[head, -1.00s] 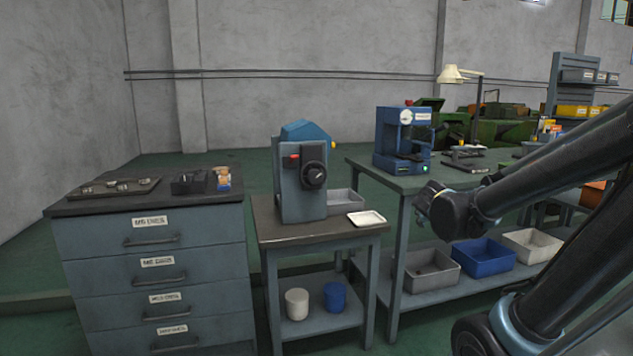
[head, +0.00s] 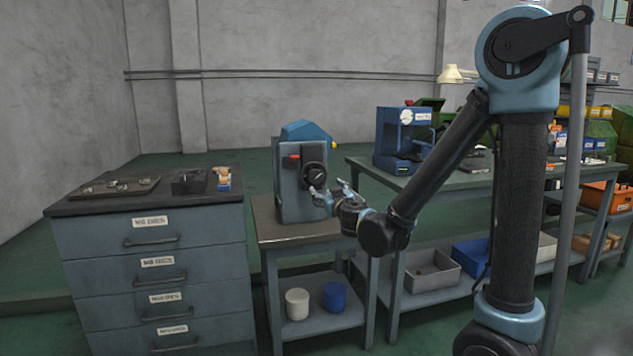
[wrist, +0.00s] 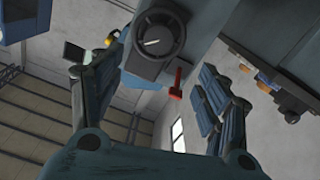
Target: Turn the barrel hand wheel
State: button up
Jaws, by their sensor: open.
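The barrel hand wheel appears to be the round black wheel (head: 314,175) on the front of a blue-grey machine (head: 289,195), which stands on a small table. It also shows in the wrist view as a dark round wheel (wrist: 158,38) with a light mark, at the top between the fingers. My gripper (head: 329,190) is just right of and slightly below the wheel in the head view. Its fingers are open and apart, with nothing between them; in the wrist view the gripper (wrist: 150,85) points up toward the wheel. I see no contact with the wheel.
A red lever (wrist: 176,80) sticks out beside the wheel. A drawer cabinet (head: 150,260) with trays on top stands to the left. A blue press (head: 404,140) stands on the bench to the right. A white pot (head: 297,303) and a blue pot (head: 335,297) sit on the lower shelf.

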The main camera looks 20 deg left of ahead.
aim_at(316, 178)
jog(key=x, duration=1.7)
jog(key=shift+w, duration=0.1)
jog(key=shift+c, duration=0.3)
jog(key=c, duration=1)
